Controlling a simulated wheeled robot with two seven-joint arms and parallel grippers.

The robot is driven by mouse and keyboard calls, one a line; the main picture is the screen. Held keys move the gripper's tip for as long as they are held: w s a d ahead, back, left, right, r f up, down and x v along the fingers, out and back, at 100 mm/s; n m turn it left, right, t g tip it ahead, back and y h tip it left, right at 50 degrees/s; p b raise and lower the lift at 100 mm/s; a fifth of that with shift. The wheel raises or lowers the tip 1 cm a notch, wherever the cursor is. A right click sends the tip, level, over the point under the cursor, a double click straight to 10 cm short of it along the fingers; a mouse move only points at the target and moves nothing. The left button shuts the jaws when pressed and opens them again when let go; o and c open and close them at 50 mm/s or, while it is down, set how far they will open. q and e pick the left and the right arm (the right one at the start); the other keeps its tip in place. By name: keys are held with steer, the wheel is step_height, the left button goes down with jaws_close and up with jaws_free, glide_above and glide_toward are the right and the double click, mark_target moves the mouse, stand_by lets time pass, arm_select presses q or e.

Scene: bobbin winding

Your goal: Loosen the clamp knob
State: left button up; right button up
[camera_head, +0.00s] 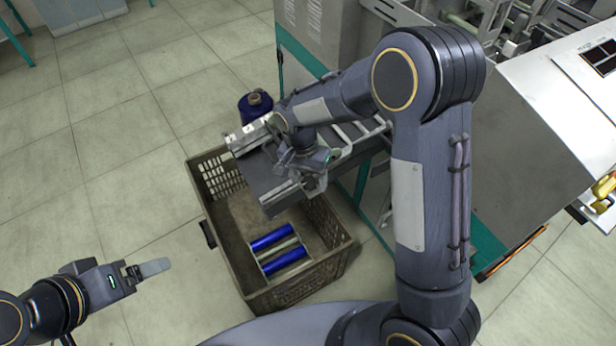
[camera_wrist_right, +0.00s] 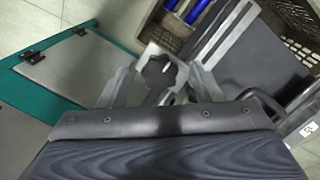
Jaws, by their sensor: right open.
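The clamp knob (camera_wrist_right: 160,72) shows as a dark lobed shape against a pale grey plate in the right wrist view. My right gripper (camera_wrist_right: 165,88) is open, with its pale fingers to either side of the knob; I cannot tell whether they touch it. In the head view my right gripper (camera_head: 314,170) is over the edge of the grey chute (camera_head: 255,172) on the machine, and the knob is hard to make out there. My left gripper (camera_head: 148,269) is far to the left above the floor, seen side-on, with nothing visible in it.
A brown crate (camera_head: 338,265) stands under the chute, with blue bobbins (camera_head: 272,238) and a pale one in it. A dark blue yarn cone (camera_head: 256,104) stands behind the chute. The machine (camera_head: 535,130) fills the right side.

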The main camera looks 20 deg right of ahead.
steer(key=c, duration=1)
